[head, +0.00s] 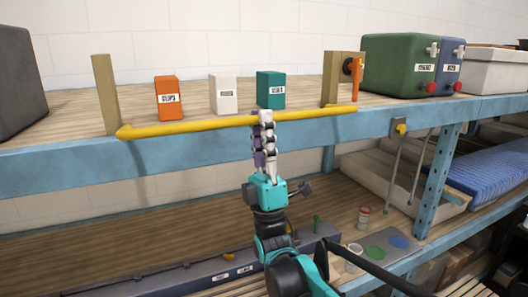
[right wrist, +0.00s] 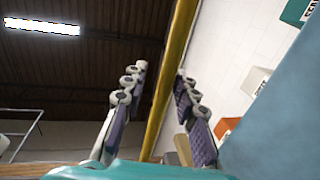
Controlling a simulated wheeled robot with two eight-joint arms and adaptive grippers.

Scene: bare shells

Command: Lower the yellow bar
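The yellow bar (head: 190,127) runs lengthwise along the front of the upper shelf, with its right end a little higher in the picture. Its left end is by a wooden post (head: 105,93), its right end by a second wooden post (head: 331,80) with an orange handle (head: 354,72). My right gripper (head: 264,117) reaches up to the bar's middle from below. In the right wrist view the bar (right wrist: 170,85) passes between the two parted fingers (right wrist: 160,72). A gap shows on the left finger's side; contact on the right is unclear. My left gripper is out of view.
Behind the bar stand an orange box (head: 169,99), a white box (head: 223,94) and a teal box (head: 271,90). Green (head: 398,62) and blue cases stand farther right. The blue shelf edge (head: 60,160) lies behind my gripper; the lower shelf holds cans.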

